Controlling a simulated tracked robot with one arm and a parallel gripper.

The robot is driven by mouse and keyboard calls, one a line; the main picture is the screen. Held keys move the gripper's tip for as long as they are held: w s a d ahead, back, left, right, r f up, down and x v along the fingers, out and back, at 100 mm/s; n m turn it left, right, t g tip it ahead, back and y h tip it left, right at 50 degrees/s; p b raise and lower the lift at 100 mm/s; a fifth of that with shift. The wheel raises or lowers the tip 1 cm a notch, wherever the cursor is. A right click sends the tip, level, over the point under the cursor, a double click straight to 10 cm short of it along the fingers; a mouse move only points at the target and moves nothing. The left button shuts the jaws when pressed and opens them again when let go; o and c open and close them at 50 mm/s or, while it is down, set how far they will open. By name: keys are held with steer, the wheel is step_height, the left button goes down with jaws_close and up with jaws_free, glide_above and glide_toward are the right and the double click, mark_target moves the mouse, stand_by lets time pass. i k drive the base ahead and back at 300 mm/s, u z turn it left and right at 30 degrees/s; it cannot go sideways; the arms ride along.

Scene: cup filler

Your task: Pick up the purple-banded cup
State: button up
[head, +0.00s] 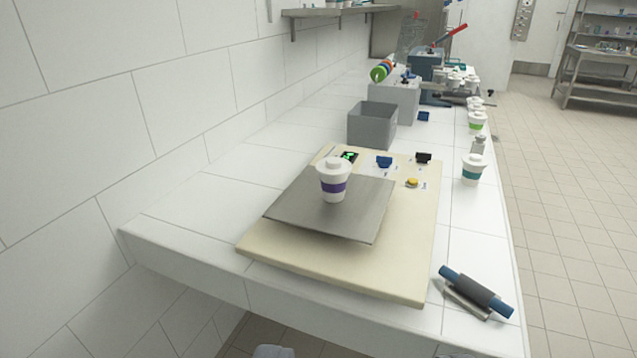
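The purple-banded cup (333,180) is white with a white lid and a purple band. It stands upright on the grey metal plate (300,218) of a cream-coloured scale (410,245) near the front end of the white tiled counter. Nothing is touching its sides. My gripper does not show clearly in the head view. Only a small grey shape peeks in at the bottom edge, and I cannot tell what it is.
A teal-banded cup (472,169) stands at the counter's right edge, with a green-banded cup (477,122) farther back. A grey open bin (371,125) sits behind the scale. A blue-and-black roller-like tool (476,292) lies at front right. The tiled wall runs along the left.

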mark_target(333, 189)
steer(key=u, duration=0.1)
steer(key=i, duration=1)
steer(key=z, duration=0.1)
